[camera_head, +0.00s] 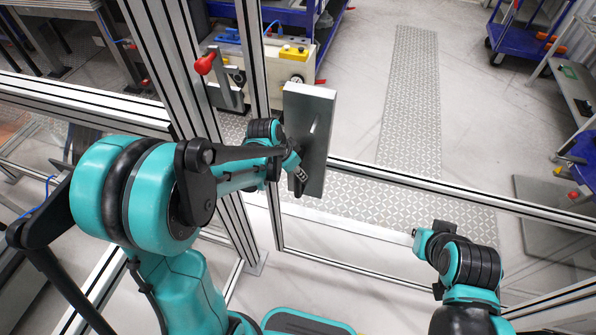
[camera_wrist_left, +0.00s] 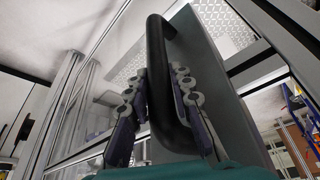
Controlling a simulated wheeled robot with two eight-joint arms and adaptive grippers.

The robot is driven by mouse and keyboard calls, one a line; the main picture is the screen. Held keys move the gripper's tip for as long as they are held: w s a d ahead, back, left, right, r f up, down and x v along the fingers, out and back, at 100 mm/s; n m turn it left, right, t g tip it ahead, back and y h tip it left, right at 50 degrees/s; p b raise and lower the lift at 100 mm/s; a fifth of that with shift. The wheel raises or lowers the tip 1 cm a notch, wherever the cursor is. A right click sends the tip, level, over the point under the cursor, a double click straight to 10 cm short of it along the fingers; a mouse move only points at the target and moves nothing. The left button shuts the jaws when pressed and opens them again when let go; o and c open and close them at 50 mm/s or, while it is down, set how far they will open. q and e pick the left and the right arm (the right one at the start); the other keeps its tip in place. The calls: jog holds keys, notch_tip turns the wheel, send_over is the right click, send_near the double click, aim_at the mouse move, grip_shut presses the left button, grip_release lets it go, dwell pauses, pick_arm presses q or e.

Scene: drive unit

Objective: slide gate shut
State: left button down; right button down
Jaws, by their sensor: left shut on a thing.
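A grey upright plate (camera_head: 318,122) with a black bar handle (camera_wrist_left: 157,75) stands beside the vertical aluminium posts of the gate frame (camera_head: 254,60). My left gripper (camera_head: 300,175) is at the plate's near face in the head view. In the left wrist view its two fingers (camera_wrist_left: 155,108) lie on either side of the handle and are shut on it. In the head view the handle is mostly hidden behind the gripper and the plate's tilt. My right gripper (camera_head: 415,234) is at lower right, apart from the plate. Its fingers are too small to read.
A horizontal aluminium rail (camera_head: 440,186) runs right from the plate. Behind the frame stand a machine with a red-knobbed lever (camera_head: 205,63) and a blue cart (camera_head: 525,42). A patterned floor strip (camera_head: 412,100) and pale floor lie clear beyond the rail.

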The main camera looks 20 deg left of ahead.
pick_arm(q)
jog(key=a+b, duration=0.1)
jog(key=a, duration=1.3)
jog(key=shift+w, duration=0.25)
jog(key=shift+a, duration=0.15)
jog(key=c, duration=1.6)
grip_release()
jog(key=shift+o, duration=1.4)
jog(key=shift+a, duration=0.15)
